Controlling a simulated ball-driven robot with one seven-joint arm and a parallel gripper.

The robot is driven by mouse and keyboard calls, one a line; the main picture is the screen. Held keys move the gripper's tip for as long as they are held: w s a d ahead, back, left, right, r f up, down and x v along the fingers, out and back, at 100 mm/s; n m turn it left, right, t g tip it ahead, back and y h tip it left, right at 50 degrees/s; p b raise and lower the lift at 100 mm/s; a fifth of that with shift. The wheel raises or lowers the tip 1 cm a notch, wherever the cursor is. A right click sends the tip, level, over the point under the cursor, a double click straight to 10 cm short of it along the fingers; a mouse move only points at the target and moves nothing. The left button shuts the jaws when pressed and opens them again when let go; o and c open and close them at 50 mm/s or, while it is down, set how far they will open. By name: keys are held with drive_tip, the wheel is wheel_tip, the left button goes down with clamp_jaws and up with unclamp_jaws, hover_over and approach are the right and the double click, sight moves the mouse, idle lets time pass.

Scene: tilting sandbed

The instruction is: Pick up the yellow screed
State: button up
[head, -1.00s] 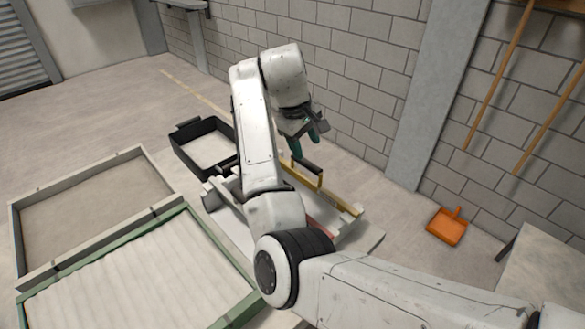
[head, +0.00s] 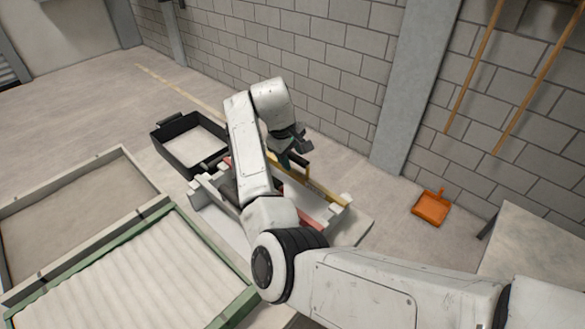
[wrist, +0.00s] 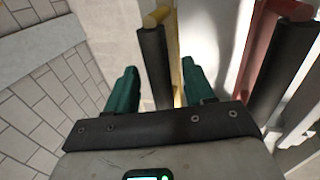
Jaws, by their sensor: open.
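The yellow screed (head: 322,188) lies on a pale rack, its long yellow bar showing to the right of my forearm in the head view. In the wrist view, its black handle (wrist: 154,68) and yellow part (wrist: 174,62) are between the two green fingers. My gripper (wrist: 159,72) is open, one finger on each side of the handle, with gaps visible. In the head view, my gripper (head: 294,156) is low over the screed's far part and hides its handle. I cannot tell whether a finger touches it.
A red screed (wrist: 268,50) with a black handle lies right of the yellow one in the wrist view. The pale rack (head: 350,228) has upright end blocks. A black tray (head: 163,146), a green-framed sandbed (head: 215,252) and a block wall (head: 340,85) surround it.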

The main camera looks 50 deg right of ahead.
drive_tip(key=shift+d+f, duration=0.1)
drive_tip(key=shift+f, duration=0.3)
clamp_jaws()
